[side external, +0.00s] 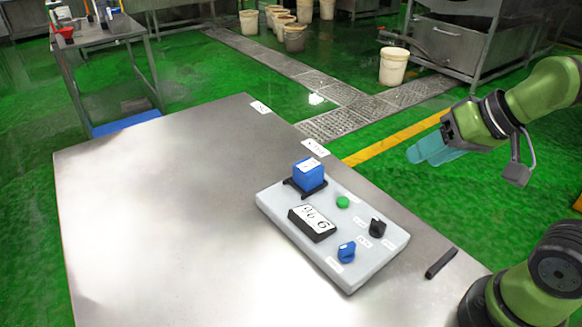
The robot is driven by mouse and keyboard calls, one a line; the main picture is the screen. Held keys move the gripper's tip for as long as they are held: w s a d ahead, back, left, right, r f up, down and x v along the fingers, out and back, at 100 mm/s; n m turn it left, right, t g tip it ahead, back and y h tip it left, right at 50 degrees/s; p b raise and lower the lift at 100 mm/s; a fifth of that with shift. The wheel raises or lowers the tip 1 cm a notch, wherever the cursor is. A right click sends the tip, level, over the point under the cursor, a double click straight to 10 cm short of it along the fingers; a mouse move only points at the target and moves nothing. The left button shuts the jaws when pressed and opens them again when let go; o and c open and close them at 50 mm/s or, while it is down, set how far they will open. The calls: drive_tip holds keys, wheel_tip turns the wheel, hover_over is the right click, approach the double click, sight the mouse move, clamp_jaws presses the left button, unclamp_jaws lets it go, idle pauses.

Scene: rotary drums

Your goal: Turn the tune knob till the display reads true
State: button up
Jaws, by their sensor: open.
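A light grey panel box (330,268) lies on the metal table. It carries a blue knob (347,251) near its front edge and a black knob (377,227) at its right. Their small labels are too small to read, so I cannot tell which is the tune knob. A display (313,222) with a white face in a black housing sits left of the knobs; its slanted characters include a 9 and a 6, but I cannot read it surely. My gripper (418,154), with teal fingers, is open and empty, above and apart from the panel, to its upper right.
A blue cube (308,175) in a black holder and a green button (343,202) sit on the panel's far side. A black bar (441,263) lies on the table (160,220) right of the panel. The table's left is clear.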

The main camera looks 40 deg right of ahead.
clamp_jaws()
idle(1.4)
